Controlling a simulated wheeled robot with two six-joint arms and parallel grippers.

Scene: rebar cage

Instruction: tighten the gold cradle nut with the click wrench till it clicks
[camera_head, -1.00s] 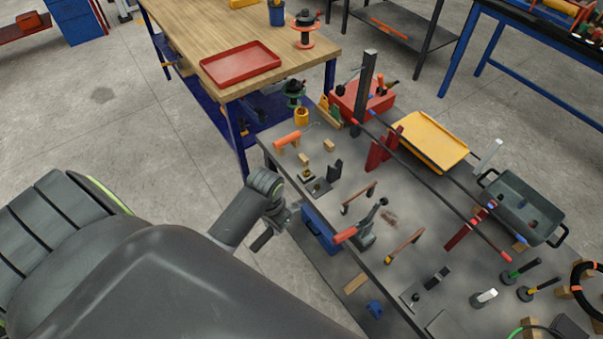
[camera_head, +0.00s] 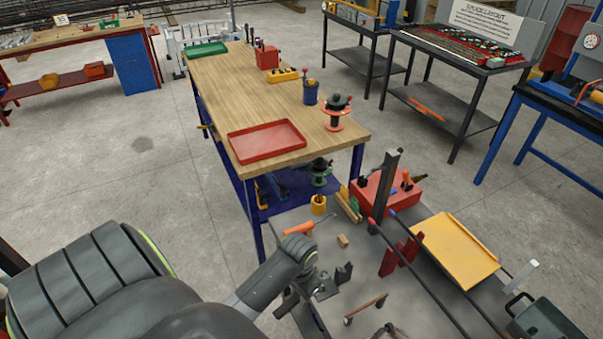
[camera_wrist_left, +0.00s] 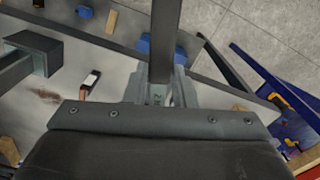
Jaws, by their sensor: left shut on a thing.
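My left gripper (camera_head: 308,285) is over the near edge of the grey bench in the head view. In the left wrist view its jaws (camera_wrist_left: 160,92) are shut on a long dark grey bar, which I take to be the click wrench (camera_wrist_left: 166,35). The bar runs from the jaws to the top of the picture. In the head view the wrench is mostly hidden by the arm and hand. I cannot make out the gold cradle nut; a small dark fixture (camera_head: 343,273) stands just right of the gripper. My right gripper is not in view.
An orange-handled tool (camera_head: 299,228) and a small wooden block (camera_head: 342,241) lie beyond the gripper. A dark upright post (camera_head: 385,185), red box (camera_head: 372,194) and yellow tray (camera_head: 456,250) stand farther right. A wooden table (camera_head: 225,95) with a red tray (camera_head: 267,141) stands behind.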

